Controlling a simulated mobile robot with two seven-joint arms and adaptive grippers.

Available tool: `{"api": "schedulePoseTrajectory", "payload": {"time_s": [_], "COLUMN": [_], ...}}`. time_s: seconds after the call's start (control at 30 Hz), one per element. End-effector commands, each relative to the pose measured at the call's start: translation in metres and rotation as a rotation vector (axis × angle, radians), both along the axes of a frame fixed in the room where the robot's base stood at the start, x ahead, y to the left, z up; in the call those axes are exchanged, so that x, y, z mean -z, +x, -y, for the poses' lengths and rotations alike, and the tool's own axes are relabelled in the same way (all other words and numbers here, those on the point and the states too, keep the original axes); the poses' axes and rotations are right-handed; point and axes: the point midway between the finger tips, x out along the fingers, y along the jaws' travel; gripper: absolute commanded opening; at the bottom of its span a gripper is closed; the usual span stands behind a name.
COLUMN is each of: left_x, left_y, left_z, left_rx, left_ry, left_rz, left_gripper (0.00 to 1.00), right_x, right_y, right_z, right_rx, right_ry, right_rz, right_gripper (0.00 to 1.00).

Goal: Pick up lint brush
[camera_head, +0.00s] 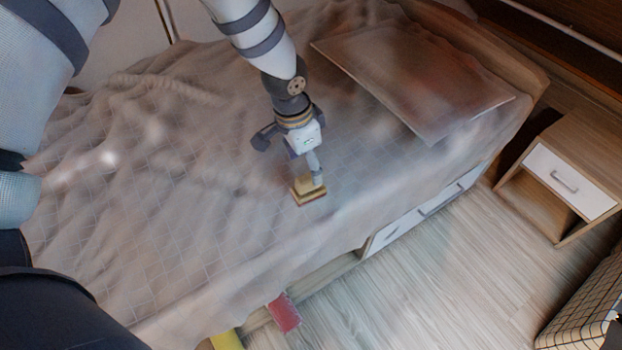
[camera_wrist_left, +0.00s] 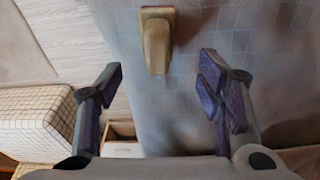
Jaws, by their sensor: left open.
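The lint brush (camera_head: 309,193) is a small tan wooden piece with a dark reddish edge, lying on the tiled-pattern bed cover (camera_head: 230,245) near the bed's front side. In the left wrist view the brush (camera_wrist_left: 156,42) lies beyond the fingertips, roughly centred between them, with its narrow tan end towards me. My left gripper (camera_wrist_left: 161,84) is open and empty, its fingers spread to either side of the brush's line. In the head view the left gripper (camera_head: 291,153) is just above and behind the brush, apart from it as far as I can tell. My right gripper is not in view.
A nightstand (camera_head: 565,185) stands right of the bed, and a checkered box (camera_head: 590,305) is at lower right. Red (camera_head: 284,312) and yellow (camera_head: 227,340) items show below the bed edge. Floor between is clear.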

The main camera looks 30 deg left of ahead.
Motion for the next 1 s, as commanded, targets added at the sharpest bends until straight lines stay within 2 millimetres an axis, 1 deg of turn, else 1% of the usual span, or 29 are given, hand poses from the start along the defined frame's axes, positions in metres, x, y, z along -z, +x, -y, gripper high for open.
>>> {"api": "schedulePoseTrajectory", "payload": {"time_s": [0.03, 0.1, 0.23, 0.37, 0.43, 0.53, 0.73, 0.77, 0.8, 0.87, 0.9, 0.97, 1.0], "left_x": [0.017, 0.028, 0.042, 0.068, 0.081, 0.087, 0.086, 0.086, 0.086, 0.086, 0.086, 0.086, 0.086], "left_y": [-0.001, 0.001, 0.002, 0.0, 0.002, 0.004, 0.005, 0.005, 0.005, 0.005, 0.005, 0.005, 0.005], "left_z": [0.001, 0.002, 0.003, 0.005, 0.006, 0.007, 0.007, 0.007, 0.007, 0.007, 0.007, 0.007, 0.007], "left_rx": [0.001, -0.001, 0.0, 0.001, 0.0, -0.002, -0.002, -0.002, -0.002, -0.002, -0.002, -0.002, -0.002], "left_ry": [0.0, -0.001, 0.0, 0.0, -0.001, -0.002, -0.002, -0.001, -0.001, -0.001, -0.001, -0.001, -0.002], "left_rz": [-0.011, -0.008, -0.006, -0.007, -0.006, -0.003, 0.0, -0.001, -0.001, -0.001, -0.001, -0.001, -0.001], "left_gripper": [0.61, 0.61, 0.61, 0.61, 0.61, 0.61, 0.61, 0.54, 0.45, 0.31, 0.22, 0.09, 0.08], "right_x": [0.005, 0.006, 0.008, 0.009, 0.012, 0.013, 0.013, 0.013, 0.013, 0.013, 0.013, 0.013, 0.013], "right_y": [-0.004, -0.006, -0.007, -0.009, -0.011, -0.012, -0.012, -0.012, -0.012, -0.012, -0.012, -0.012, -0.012], "right_z": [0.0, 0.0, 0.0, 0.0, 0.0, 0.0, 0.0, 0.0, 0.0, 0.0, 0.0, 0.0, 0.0], "right_rx": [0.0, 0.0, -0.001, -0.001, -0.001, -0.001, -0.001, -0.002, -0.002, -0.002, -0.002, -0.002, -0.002], "right_ry": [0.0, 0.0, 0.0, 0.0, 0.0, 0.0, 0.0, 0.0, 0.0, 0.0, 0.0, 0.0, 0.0], "right_rz": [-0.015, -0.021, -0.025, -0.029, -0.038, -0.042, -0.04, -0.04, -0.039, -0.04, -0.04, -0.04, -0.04], "right_gripper": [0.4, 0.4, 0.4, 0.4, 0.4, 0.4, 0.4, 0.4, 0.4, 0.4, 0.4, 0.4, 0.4]}}
